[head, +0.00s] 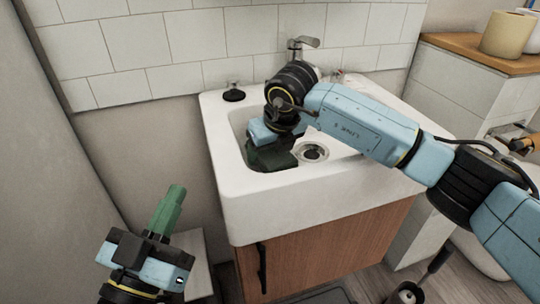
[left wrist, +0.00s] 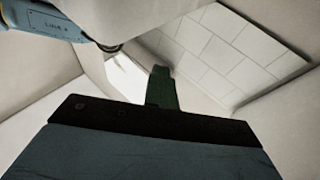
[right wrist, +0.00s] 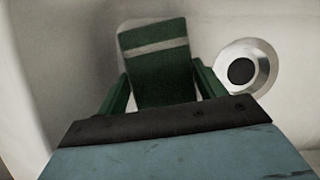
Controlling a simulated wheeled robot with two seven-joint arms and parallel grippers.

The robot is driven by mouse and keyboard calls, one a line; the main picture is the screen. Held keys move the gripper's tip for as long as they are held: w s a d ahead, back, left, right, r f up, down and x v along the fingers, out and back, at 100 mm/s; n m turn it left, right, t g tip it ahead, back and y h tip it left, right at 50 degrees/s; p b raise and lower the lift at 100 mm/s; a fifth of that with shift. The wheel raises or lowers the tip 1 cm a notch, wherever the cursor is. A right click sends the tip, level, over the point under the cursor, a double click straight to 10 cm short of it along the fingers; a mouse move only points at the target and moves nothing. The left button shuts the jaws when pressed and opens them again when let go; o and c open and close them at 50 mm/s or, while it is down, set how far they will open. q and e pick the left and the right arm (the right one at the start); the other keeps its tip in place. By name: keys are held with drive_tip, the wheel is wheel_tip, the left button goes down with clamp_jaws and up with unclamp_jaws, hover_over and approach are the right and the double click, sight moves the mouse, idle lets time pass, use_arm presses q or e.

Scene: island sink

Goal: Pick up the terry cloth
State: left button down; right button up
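A green cloth with a pale stripe (right wrist: 155,50), which I take as the terry cloth, lies in the sink basin beside the drain, in the right wrist view. My right gripper (right wrist: 160,72) reaches down into the basin with its fingers spread, one along each side of the cloth. I cannot tell whether they touch it. In the head view, the right gripper (head: 270,158) shows as a dark green shape that largely hides the cloth. My left gripper (head: 170,205) is empty, its green fingers together, left of the sink; it also shows in the left wrist view (left wrist: 161,75).
The white sink (head: 290,205) sits on a wooden cabinet (head: 315,255) against a tiled wall. The drain (head: 313,152) is right of the right gripper. A faucet (head: 303,43) stands behind it. A black stopper (head: 233,94) sits on the rim. The basin walls are close on the left.

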drive_tip(key=c, duration=0.5)
drive_tip(key=shift+c, duration=0.2)
drive_tip(key=shift+r, duration=0.15)
drive_tip(key=shift+r, duration=0.15)
wheel_tip(320, 180, up, 5)
drive_tip(key=shift+f+p, duration=0.1)
drive_tip(key=shift+p, duration=0.9)
use_arm(q)
wheel_tip(320, 180, down, 11)
drive_tip(key=a+g+y+p, duration=0.1)
drive_tip(key=a+g+y, duration=0.15)
drive_tip(key=g, duration=0.55)
use_arm(e)
wheel_tip(320, 180, up, 4)
drive_tip(key=shift+f, duration=0.1)
wheel_tip(320, 180, up, 8)
drive_tip(key=p, duration=0.3)
hover_over(270, 150)
use_arm(q)
drive_tip(key=s+a+f+g+y, duration=0.2)
drive_tip(key=s+a+f+g, duration=0.2)
drive_tip(key=s+f+g, duration=0.3)
drive_tip(key=shift+s+f+n+y, duration=0.4)
drive_tip(key=shift+s+f, duration=0.1)
drive_tip(key=shift+s, duration=0.45)
use_arm(e)
drive_tip(key=shift+w+r, duration=0.1)
drive_tip(key=shift+r, duration=0.3)
